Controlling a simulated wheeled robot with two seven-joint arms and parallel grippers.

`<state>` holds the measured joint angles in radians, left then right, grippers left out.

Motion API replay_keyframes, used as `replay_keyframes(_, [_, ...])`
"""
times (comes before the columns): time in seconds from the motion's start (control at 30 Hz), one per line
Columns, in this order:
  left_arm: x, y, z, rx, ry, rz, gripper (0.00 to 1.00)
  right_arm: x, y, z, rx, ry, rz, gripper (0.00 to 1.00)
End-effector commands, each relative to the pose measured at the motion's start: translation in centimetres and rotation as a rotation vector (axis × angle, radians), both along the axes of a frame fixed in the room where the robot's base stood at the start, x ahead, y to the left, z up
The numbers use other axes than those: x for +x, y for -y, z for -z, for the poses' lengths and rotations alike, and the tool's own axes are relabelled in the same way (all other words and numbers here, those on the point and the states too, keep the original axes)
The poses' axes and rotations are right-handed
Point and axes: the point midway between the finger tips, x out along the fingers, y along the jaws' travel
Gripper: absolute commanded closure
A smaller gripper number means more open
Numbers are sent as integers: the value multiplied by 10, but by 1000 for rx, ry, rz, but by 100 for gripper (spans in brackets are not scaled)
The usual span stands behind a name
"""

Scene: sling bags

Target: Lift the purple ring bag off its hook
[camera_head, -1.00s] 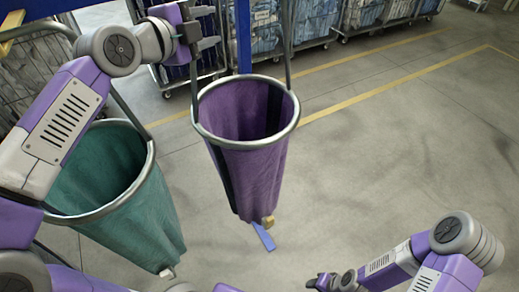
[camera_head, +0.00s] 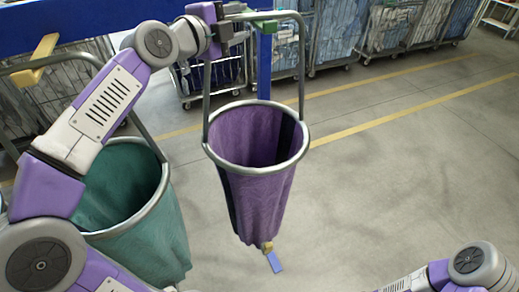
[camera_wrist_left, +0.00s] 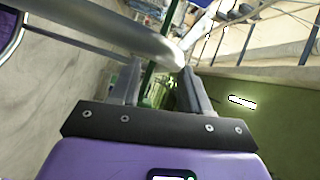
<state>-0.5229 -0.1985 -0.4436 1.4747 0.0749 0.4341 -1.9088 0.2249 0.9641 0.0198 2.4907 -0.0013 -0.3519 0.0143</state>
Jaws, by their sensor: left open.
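The purple ring bag (camera_head: 262,190) hangs upright in the middle of the head view. It has a grey ring rim and a tall grey handle (camera_head: 302,75). The handle's top bar hangs at a green hook (camera_head: 264,27) near the blue post. My left gripper (camera_head: 236,22) is at the handle's upper left corner, left of the hook. In the left wrist view its fingers (camera_wrist_left: 162,90) are apart, and the grey handle bar (camera_wrist_left: 110,30) crosses close to them. I cannot tell whether they touch it. My right arm shows at the lower right, but its gripper is out of frame.
A teal ring bag (camera_head: 135,240) hangs at the left, partly behind my left arm, near a yellow hook (camera_head: 35,62). A blue beam (camera_head: 60,35) runs across the upper left. Wheeled laundry carts (camera_head: 335,40) stand behind. Floor at the right is clear.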

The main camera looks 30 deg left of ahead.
Motion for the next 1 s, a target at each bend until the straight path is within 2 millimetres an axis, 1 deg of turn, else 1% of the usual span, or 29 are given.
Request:
replay_keyframes(0.13, [0, 0, 0, 0, 0, 0, 53, 0, 0, 0, 0, 0, 0, 57])
replay_keyframes(0.43, [0, 0, 0, 0, -1, 0, 99, 0, 0, 0, 0, 0, 0, 57])
replay_keyframes(1.0, [0, 1, 5, 1, -13, 3, 100, 0, 0, 1, 0, 0, 0, 57])
